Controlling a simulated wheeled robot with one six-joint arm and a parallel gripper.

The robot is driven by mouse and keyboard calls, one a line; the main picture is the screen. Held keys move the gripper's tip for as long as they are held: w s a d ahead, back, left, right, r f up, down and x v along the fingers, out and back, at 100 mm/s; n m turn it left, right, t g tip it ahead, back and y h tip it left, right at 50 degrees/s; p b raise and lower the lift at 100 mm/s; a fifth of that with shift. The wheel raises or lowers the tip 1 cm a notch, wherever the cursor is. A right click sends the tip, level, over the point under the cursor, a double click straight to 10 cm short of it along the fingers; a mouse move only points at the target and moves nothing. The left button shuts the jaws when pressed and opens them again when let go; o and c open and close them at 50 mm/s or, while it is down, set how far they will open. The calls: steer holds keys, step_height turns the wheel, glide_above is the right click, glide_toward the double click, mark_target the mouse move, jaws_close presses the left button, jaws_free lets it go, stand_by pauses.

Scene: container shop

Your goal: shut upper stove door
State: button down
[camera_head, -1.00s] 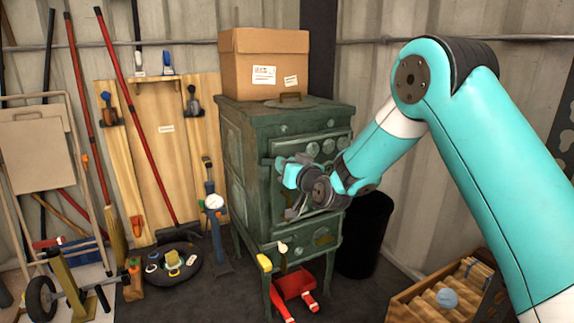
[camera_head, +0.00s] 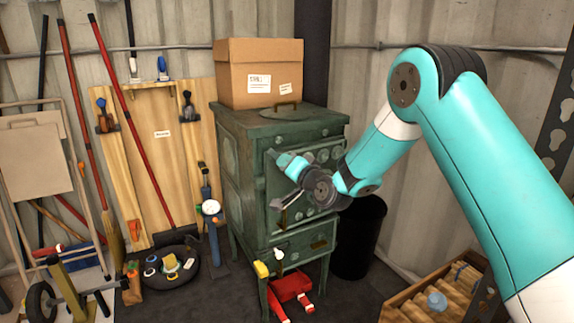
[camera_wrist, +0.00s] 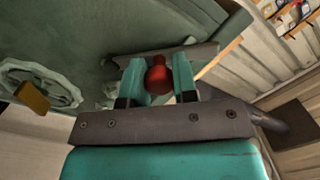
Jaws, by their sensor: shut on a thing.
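The green cast stove (camera_head: 240,170) stands in the middle of the head view. Its upper door (camera_head: 325,156), with round ornaments, is on the front, partly covered by my arm. The door looks close to the stove's front, but I cannot tell whether it is fully flush. My gripper (camera_wrist: 158,80) is shut on a red knob (camera_wrist: 157,76), which sits between its two teal fingers in the wrist view.
A cardboard box (camera_head: 258,72) sits on the stove top. A yellow-handled item (camera_head: 261,269) and a red item (camera_head: 291,287) are low at the stove's front. A black bin (camera_head: 360,238) stands right of it, and a wooden crate (camera_head: 405,301) lies at lower right.

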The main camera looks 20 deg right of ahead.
steer(key=shift+d+r, duration=0.1)
steer(key=shift+d, duration=0.05)
steer(key=c, duration=0.9)
jaws_free()
steer(key=b+v, duration=0.8)
steer(key=v, duration=0.9)
steer(key=shift+s+d, duration=0.15)
steer(key=shift+s, duration=0.05)
